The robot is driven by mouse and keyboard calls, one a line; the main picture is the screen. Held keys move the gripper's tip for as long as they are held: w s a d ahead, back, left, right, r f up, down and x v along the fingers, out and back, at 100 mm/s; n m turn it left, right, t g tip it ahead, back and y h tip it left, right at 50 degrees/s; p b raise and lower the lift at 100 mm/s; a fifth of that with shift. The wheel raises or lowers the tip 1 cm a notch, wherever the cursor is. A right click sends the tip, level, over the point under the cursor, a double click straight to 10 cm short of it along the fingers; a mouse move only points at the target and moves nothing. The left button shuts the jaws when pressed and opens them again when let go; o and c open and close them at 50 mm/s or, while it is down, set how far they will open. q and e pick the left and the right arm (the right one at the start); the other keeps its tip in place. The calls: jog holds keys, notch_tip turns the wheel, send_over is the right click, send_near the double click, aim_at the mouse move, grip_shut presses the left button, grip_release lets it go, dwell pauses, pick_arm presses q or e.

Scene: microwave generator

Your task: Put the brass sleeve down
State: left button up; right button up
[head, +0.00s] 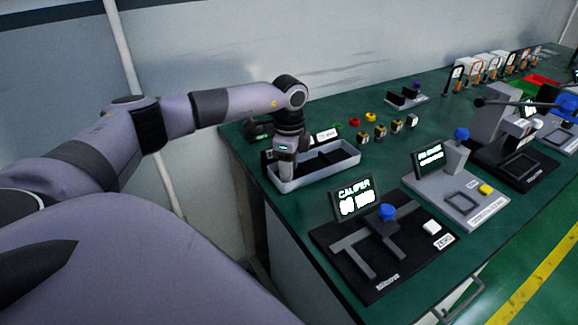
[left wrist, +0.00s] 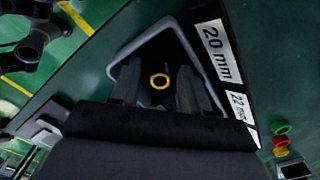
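The brass sleeve (left wrist: 160,80) shows as a small yellow ring in the left wrist view, over the dark inside of the grey tray (left wrist: 118,55). My left gripper (left wrist: 158,85) has its two fingers apart, one on each side of the sleeve, with a gap to each. In the head view, my left gripper (head: 286,172) points down into the left end of the tray (head: 318,178), and the sleeve is hidden there. I cannot tell whether the sleeve rests on the tray floor. My right gripper is not in view.
Labels reading 20 mm (left wrist: 217,52) and 22 mm (left wrist: 238,106) lie along the tray. A caliper station (head: 360,245) stands in front of the tray, and a second station (head: 455,190) to its right. Small coloured parts (head: 370,117) sit behind on the green bench.

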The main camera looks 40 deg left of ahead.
pick_arm(q)
notch_tip(320, 180, up, 12)
jog(key=shift+r+b, duration=0.15)
jog(key=shift+b, duration=0.2)
dwell(0.8)
